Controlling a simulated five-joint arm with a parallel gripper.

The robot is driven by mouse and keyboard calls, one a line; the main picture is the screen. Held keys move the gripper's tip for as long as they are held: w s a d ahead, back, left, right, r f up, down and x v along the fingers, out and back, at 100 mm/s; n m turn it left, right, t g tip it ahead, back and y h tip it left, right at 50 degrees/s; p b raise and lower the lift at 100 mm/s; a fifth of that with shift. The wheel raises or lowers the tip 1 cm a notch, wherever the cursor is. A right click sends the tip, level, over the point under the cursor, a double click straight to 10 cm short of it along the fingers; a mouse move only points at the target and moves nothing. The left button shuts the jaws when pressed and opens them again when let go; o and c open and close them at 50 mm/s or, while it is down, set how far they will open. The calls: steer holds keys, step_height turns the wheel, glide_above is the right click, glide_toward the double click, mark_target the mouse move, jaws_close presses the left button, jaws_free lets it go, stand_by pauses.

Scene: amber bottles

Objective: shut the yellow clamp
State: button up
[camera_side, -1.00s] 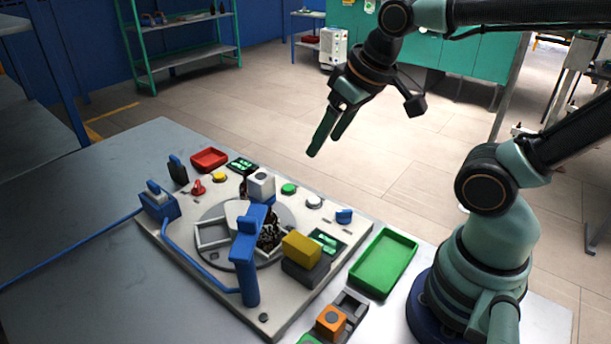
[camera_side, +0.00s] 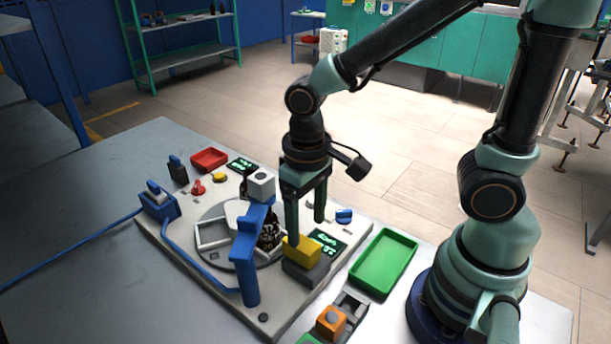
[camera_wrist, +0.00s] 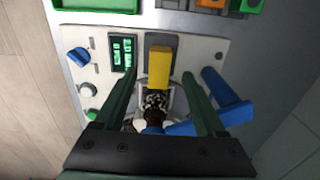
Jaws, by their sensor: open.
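The yellow clamp (camera_side: 304,252) is a yellow block on a dark grey base (camera_side: 306,272) at the near right of the pale panel. In the wrist view, the yellow block (camera_wrist: 160,66) points from its grey base toward a dark bottle (camera_wrist: 154,101). I cannot tell whether it touches the bottle. My gripper (camera_side: 305,226) points down above the clamp, fingers spread. One finger partly overlaps the clamp in the side view. In the wrist view, the fingers (camera_wrist: 158,76) lie on either side of the yellow block, with nothing held.
A blue post with an arm (camera_side: 246,265) stands left of the clamp, close to one finger. A small green display (camera_side: 328,241) and a blue knob (camera_side: 344,215) are to the right. A green tray (camera_side: 383,262) and an orange block (camera_side: 331,321) lie beside the panel.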

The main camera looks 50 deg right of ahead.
mark_target(306, 245)
steer(key=shift+f, duration=3.1)
steer(key=shift+c, duration=0.3)
jaws_close()
